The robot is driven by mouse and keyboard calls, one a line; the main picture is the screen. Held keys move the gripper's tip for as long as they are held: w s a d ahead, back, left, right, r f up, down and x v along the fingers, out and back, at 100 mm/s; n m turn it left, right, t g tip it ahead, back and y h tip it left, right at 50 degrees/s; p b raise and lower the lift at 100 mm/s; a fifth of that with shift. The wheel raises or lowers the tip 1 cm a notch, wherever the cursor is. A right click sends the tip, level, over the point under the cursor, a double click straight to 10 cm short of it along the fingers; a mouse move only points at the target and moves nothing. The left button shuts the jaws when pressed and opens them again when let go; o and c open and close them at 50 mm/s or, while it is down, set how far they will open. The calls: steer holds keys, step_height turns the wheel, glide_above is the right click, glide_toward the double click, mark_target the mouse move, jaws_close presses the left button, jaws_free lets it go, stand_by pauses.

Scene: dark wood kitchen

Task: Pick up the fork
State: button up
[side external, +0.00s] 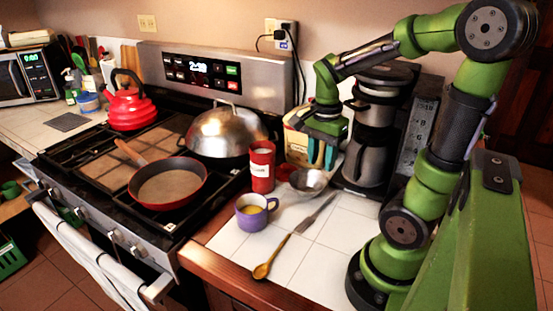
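A slim grey metal utensil (315,213) lies flat on the white tiled counter; it is probably the fork, but its tines are too small to make out. One end is close to the handle of a wooden spoon (272,258). My gripper (320,162) points down above the back of the counter, in front of a yellowish container and left of the coffee maker. Its two teal fingers are apart, with nothing visible held between them. The gripper is behind and above the utensil, clear of it.
A metal bowl (308,181), a red can (262,168) and a purple mug (250,214) stand near the utensil. A coffee maker (372,140) stands behind right. The stove on the left holds a red pan (168,186). The tiles right of the utensil are clear.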

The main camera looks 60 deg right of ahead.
glide_above(315, 213)
steer(key=f, duration=1)
steer(key=shift+s+a+f, duration=0.2)
steer(key=shift+s+f, duration=0.05)
steer(key=shift+f, duration=0.15)
steer(key=shift+w+d+f, duration=0.1)
steer(key=shift+f, duration=1.3)
steer(key=shift+w+d+f, duration=0.1)
steer(key=shift+f, duration=1.25)
steer(key=shift+f, duration=0.15)
jaws_close()
